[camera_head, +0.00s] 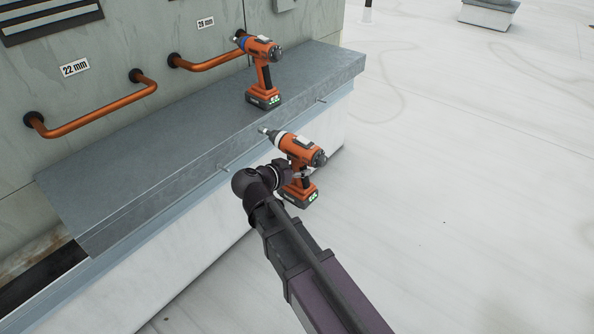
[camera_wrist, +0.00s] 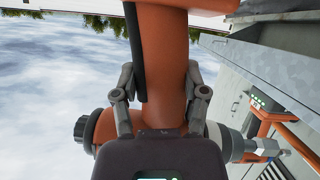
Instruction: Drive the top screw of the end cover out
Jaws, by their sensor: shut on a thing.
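My gripper (camera_head: 285,176) is shut on the handle of an orange power driver (camera_head: 303,150), held beside the front edge of a grey metal ledge. Its nose points left toward the ledge face, and its battery hangs below. In the wrist view the driver's orange handle (camera_wrist: 163,60) runs between both fingers, with its nose (camera_wrist: 268,147) toward the right. Two thin pins or screws stick out of the ledge's front face, one at the right (camera_head: 321,100) and one near the driver (camera_head: 226,169). I cannot tell which part is the end cover or its top screw.
A second orange driver (camera_head: 262,68) with a blue collar stands upright on the ledge (camera_head: 150,165). The white roof (camera_head: 470,180) to the right is mostly clear.

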